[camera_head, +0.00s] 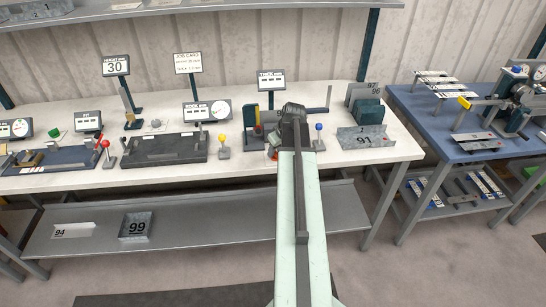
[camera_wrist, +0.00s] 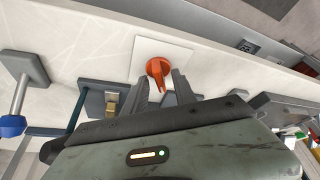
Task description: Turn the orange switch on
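The orange switch (camera_wrist: 157,69) is a round knob with a narrow handle on a white square plate (camera_wrist: 177,52), in the upper middle of the wrist view. Its handle points down in the picture, toward my gripper. My gripper (camera_wrist: 159,88) is open, with its two dark grey fingers apart, one on each side of the handle tip. I cannot tell whether either finger touches the handle. In the head view my arm reaches to the white table, and my arm's end hides the switch's surroundings; I cannot clearly make out the switch there.
The white table (camera_head: 240,176) holds a red-knobbed lever (camera_head: 105,144), a yellow-knobbed one (camera_head: 222,138) and a blue-knobbed one (camera_head: 318,127) near my arm. A bent metal part marked 91 (camera_head: 363,140) lies to the right. A blue table (camera_head: 446,136) stands farther right.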

